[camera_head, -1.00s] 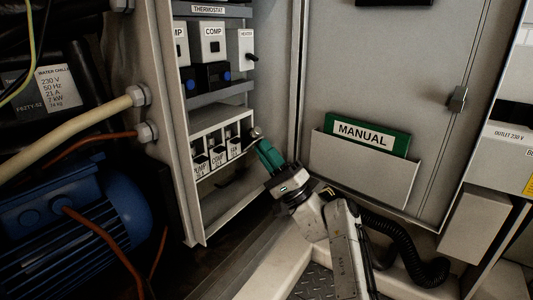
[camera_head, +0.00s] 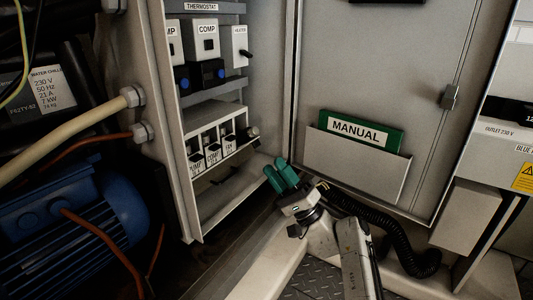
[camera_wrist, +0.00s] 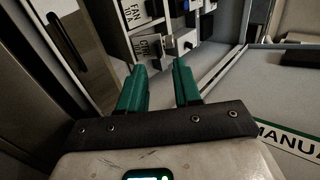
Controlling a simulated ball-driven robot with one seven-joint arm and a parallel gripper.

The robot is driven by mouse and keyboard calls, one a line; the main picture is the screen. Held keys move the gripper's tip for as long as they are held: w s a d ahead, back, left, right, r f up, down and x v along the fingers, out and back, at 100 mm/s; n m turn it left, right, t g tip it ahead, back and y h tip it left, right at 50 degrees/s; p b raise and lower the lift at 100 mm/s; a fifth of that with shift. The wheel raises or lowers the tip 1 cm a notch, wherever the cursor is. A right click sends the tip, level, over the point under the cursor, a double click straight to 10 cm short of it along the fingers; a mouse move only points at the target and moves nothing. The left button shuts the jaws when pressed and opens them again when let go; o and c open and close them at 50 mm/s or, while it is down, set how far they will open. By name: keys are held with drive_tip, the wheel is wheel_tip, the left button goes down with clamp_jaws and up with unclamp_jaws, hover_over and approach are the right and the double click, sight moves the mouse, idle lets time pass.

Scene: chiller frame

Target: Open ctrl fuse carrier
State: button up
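The fuse row (camera_head: 208,137) sits low in the cabinet, with several labelled carriers. In the wrist view the ctrl carrier's label (camera_wrist: 148,47) is partly legible, beside the fan carrier (camera_wrist: 133,12). In the head view a dark, rounded piece (camera_head: 252,132) juts out at the row's right end; I cannot tell how far the ctrl carrier is tipped out. My gripper (camera_head: 280,173) is below and right of the row, apart from it. Its green fingers (camera_wrist: 160,85) are spread and empty.
The cabinet door (camera_head: 400,70) stands to the right with a manual (camera_head: 354,131) in its pocket (camera_head: 355,163). The cabinet's left edge (camera_head: 178,190) and a blue motor (camera_head: 75,210) are to the left. The lower cabinet bay (camera_head: 225,195) has free room.

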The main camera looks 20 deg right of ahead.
drive_tip(key=shift+v, duration=2.1)
drive_tip(key=shift+f, duration=0.1)
